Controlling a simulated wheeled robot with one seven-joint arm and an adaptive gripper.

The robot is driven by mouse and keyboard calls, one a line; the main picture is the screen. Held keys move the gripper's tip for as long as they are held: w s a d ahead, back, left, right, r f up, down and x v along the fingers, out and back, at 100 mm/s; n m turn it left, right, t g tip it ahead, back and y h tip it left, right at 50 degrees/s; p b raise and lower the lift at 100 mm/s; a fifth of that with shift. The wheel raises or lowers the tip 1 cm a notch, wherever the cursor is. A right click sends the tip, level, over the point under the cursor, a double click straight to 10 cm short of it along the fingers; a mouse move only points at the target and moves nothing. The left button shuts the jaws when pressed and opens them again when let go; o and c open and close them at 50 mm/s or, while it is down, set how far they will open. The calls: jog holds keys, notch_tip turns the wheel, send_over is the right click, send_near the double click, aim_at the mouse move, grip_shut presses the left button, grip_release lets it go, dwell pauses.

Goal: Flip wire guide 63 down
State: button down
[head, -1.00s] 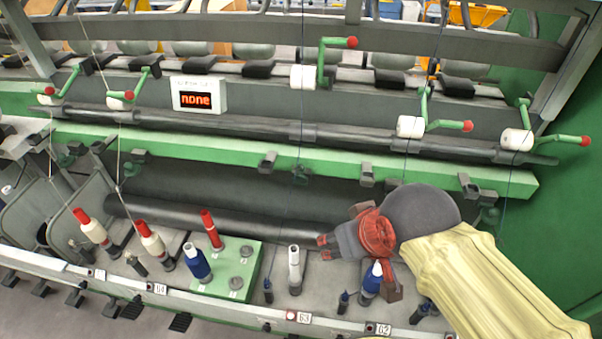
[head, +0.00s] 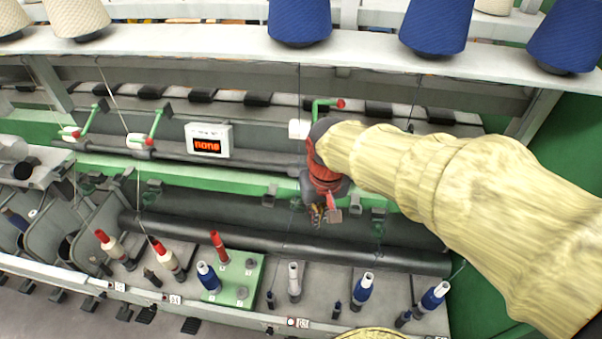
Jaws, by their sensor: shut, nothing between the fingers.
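Wire guide 63 (head: 322,104) is a green bent lever with a red knob (head: 340,104) and a white block (head: 299,129) at its base. I take it as 63 because it stands above the label 63 (head: 297,323). Its lever points up, with the knob to the right. My gripper (head: 317,220) hangs below the guide, in front of the green rail, fingers pointing down. It is shut and empty, apart from the knob. The wrist hides part of the guide's lower right side.
Two other wire guides (head: 92,120) (head: 151,128) are at left. A "none" display (head: 208,141) sits between. Blue cones (head: 436,25) line the upper shelf. My arm covers the right side.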

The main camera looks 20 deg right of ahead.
jog(key=w+r+m+p, duration=0.1)
jog(key=w+m+p, duration=0.35)
jog(key=w, duration=0.85)
jog(key=m, duration=0.2)
send_over(301, 207)
jog(key=f, duration=0.9)
jog(key=shift+w+d, duration=0.15)
jog(key=shift+w, duration=0.25)
jog(key=shift+f+t+b, duration=0.15)
jog(key=shift+t+b, duration=0.15)
jog(key=shift+b, duration=0.2)
jog(key=shift+s+b, duration=0.35)
jog(key=shift+s, duration=0.05)
jog(key=shift+w+h, duration=0.15)
jog(key=shift+h, duration=0.15)
